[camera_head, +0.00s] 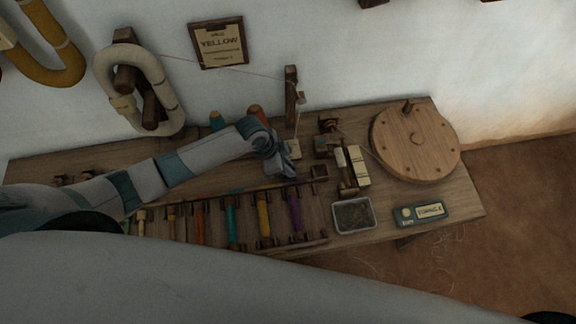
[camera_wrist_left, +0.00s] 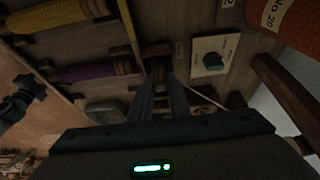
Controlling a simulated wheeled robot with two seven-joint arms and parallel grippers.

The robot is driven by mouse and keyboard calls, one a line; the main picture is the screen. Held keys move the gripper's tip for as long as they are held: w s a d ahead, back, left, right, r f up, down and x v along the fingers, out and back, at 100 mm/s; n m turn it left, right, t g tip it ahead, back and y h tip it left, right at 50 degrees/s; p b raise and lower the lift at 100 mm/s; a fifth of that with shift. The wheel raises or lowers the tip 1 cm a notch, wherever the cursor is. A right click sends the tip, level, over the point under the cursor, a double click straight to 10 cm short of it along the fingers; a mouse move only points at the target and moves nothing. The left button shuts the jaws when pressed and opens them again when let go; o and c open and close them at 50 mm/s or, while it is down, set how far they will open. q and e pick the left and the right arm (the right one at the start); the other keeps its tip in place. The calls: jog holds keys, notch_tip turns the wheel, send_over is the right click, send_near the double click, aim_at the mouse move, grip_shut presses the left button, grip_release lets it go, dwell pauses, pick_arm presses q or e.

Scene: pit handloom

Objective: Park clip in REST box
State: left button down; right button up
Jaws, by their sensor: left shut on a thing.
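My left gripper (camera_head: 284,168) is low over the bench, in front of the small wooden post. In the left wrist view its two fingers (camera_wrist_left: 160,105) are close together, shut on the clip, which is mostly hidden between them. A pale thread (camera_wrist_left: 205,97) runs from near the fingertips to the right. A small square wooden box (camera_head: 320,171) sits just right of the gripper. In the left wrist view a small wooden box (camera_wrist_left: 156,74) is just beyond the fingertips, with a small label beside it too blurred to read. My right gripper is out of view.
A rack of coloured bobbins (camera_head: 263,215) lies in front of the gripper. A wooden post (camera_head: 291,95) stands behind it. To the right are pale blocks (camera_head: 358,165), a metal tray (camera_head: 353,216), a labelled device (camera_head: 421,212) and a round wooden wheel (camera_head: 415,142).

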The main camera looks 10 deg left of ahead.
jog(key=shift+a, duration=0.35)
pick_arm(q)
jog(key=c, duration=1.3)
grip_release()
jog(key=shift+o, duration=0.2)
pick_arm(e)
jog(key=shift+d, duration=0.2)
pick_arm(q)
jog(key=shift+r, duration=0.1)
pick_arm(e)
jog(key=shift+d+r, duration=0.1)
pick_arm(q)
jog(key=shift+r+p, duration=0.5)
jog(key=shift+p, duration=0.1)
notch_tip(320, 180, up, 4)
jog(key=p, duration=0.3)
jog(key=shift+f, duration=0.25)
notch_tip(320, 180, up, 3)
jog(key=p, duration=0.3)
jog(key=shift+r+p, duration=0.2)
jog(key=shift+p, duration=0.15)
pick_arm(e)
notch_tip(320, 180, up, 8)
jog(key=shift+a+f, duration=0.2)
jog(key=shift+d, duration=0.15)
